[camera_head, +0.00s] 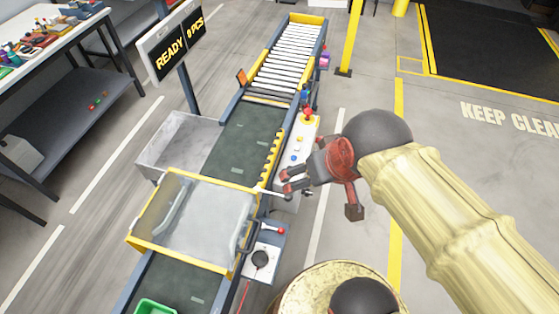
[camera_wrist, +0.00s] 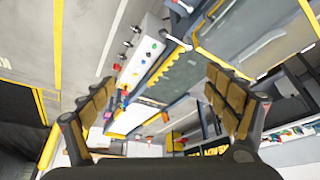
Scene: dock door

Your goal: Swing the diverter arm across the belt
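The diverter arm appears to be the yellow toothed bar (camera_head: 272,157) lying along the right edge of the dark green belt (camera_head: 235,140). In the wrist view the yellow bar (camera_wrist: 163,68) runs diagonally beyond my fingers. A pale rod (camera_head: 268,192) sticks out near the bar's near end, by the clear guard; whether it joins the bar is unclear. My gripper (camera_head: 318,195) hangs right of the belt, close to the rod's right end. In the wrist view my gripper (camera_wrist: 160,82) has its fingers wide apart with nothing between them. I cannot tell its exact height.
A clear yellow-edged guard (camera_head: 200,222) covers the near belt. A control panel (camera_head: 298,145) with knobs stands beside the bar, and a lever box (camera_head: 263,252) nearer. A grey bin (camera_head: 180,143) sits left. A yellow post (camera_head: 352,40) rises behind; open floor lies right.

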